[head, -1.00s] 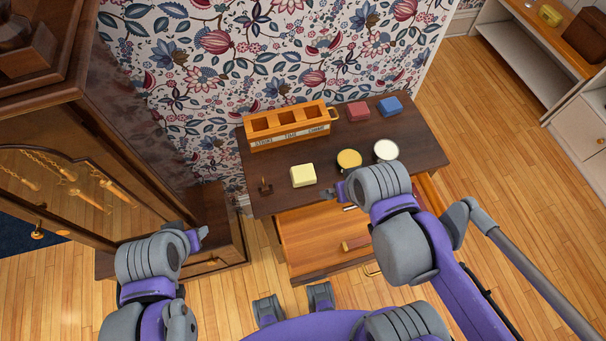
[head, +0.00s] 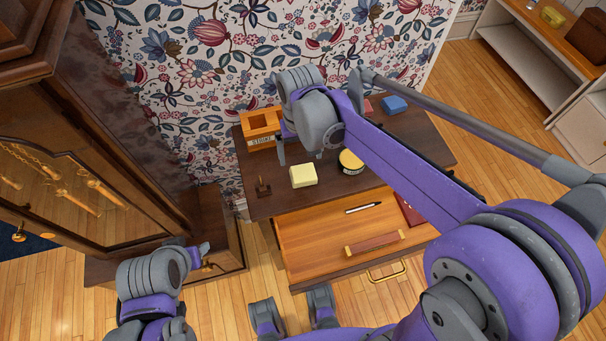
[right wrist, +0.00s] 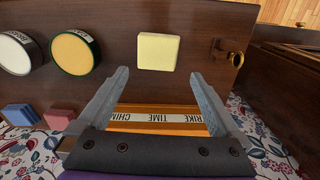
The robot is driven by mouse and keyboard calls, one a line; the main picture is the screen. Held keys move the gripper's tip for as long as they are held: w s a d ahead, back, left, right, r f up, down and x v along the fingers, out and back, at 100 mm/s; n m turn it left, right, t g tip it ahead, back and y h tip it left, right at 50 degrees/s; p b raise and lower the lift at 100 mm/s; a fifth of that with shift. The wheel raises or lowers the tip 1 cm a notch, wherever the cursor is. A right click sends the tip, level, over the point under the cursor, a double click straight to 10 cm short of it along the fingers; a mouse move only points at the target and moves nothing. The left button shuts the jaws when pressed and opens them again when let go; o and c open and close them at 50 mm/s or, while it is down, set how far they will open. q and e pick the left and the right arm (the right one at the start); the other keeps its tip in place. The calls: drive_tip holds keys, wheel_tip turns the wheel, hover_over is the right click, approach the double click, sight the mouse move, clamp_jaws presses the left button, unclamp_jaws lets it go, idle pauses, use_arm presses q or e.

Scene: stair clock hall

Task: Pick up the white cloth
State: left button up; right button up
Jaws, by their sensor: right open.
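The only thing like the white cloth is a pale cream, square, block-like piece (head: 303,176) on the dark table, left of the yellow-topped tin. It also shows in the right wrist view (right wrist: 158,51), beyond the fingertips. My right gripper (head: 300,155) is open and empty. It is above the table, just behind the cream piece in the head view and apart from it. In the right wrist view the two fingers (right wrist: 158,78) are spread, with the labelled wooden box between them. My left gripper (head: 203,249) is at lower left, away from the table; its jaw opening is unclear.
The labelled wooden box (head: 262,124) stands at the table's back. A yellow-topped tin (head: 350,160), white-topped tin (right wrist: 16,53), blue block (head: 395,104) and small peg stand (head: 263,188) are nearby. An open drawer (head: 320,232) juts forward. A clock case (head: 80,180) stands left.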

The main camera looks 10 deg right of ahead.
sight(303, 173)
drive_tip(key=f, duration=0.4)
drive_tip(key=s+f, duration=0.1)
drive_tip(key=f, duration=0.1)
drive_tip(key=shift+d+f+b, duration=0.2)
drive_tip(key=shift+f+b, duration=0.1)
drive_tip(key=shift+c, duration=0.2)
drive_tip(key=c, duration=1.2)
wheel_tip(303, 173, up, 10)
drive_tip(key=shift+r+p, duration=0.1)
drive_tip(key=shift+p, duration=0.5)
drive_tip(key=o, duration=0.9)
drive_tip(key=c, duration=0.6)
